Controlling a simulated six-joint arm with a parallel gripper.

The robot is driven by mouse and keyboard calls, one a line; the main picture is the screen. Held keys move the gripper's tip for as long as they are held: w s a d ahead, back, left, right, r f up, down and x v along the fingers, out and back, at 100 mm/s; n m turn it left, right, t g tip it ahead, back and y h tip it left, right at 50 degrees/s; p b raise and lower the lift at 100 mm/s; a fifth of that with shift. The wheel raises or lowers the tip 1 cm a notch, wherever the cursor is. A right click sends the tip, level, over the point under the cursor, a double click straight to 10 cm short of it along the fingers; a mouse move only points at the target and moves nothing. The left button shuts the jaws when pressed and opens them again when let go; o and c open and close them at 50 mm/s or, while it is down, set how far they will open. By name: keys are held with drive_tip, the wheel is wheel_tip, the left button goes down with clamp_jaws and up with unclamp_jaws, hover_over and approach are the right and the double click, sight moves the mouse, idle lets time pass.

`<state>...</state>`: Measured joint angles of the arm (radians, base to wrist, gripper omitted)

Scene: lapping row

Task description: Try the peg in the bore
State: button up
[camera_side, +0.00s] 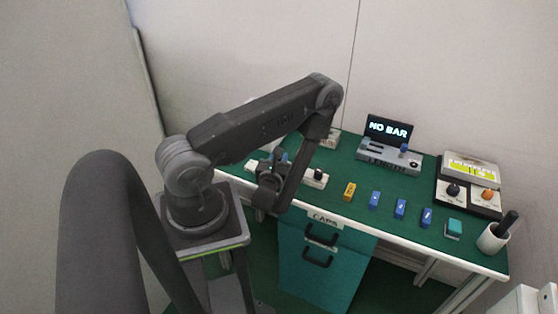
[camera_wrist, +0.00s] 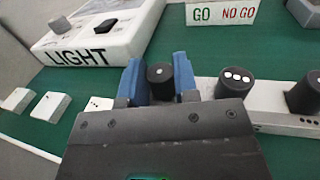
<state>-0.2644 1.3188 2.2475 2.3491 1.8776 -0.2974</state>
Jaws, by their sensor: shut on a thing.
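In the wrist view, a black peg (camera_wrist: 159,76) with one white dot on its top stands between the blue pads of my gripper (camera_wrist: 160,82), which is shut on it. It lines up with the white rack (camera_wrist: 268,118). Its lower end is hidden by the gripper, so I cannot tell whether it is seated. Two more black pegs stand in the rack to the right: one with three dots (camera_wrist: 237,80) and one at the picture's edge (camera_wrist: 305,95). In the side view, my gripper (camera_side: 281,157) is low over the rack (camera_side: 315,180). I cannot make out which opening is the bore.
A white LIGHT box (camera_wrist: 98,38) and a GO / NO GO sign (camera_wrist: 222,12) stand behind. A grey fixture (camera_side: 385,157) sits before a NO BAR display (camera_side: 390,129). A yellow block (camera_side: 349,191), several blue blocks (camera_side: 400,208) and a cup (camera_side: 492,238) stand to the right.

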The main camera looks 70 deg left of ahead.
wheel_tip(320, 180, up, 9)
drive_tip(key=shift+f, duration=0.1)
drive_tip(key=shift+w+r, duration=0.1)
drive_tip(key=shift+r, duration=0.15)
drive_tip(key=shift+w+a+r, duration=0.1)
drive_tip(key=shift+w+a, duration=0.05)
drive_tip(key=shift+w, duration=0.2)
drive_tip(key=w+a+n+g+y, duration=0.1)
drive_tip(key=w+a+n+g, duration=0.2)
drive_tip(key=w, duration=0.7)
drive_tip(key=w+a+r+n+g+y, duration=0.1)
drive_tip(key=w+a+n+g, duration=0.2)
drive_tip(key=w+g, duration=0.3)
drive_tip(key=shift+w+a+y, duration=0.4)
drive_tip(key=shift+w+a, duration=0.3)
drive_tip(key=shift+w, duration=2.05)
drive_tip(key=shift+r, duration=0.15)
drive_tip(key=shift+f, duration=2.95)
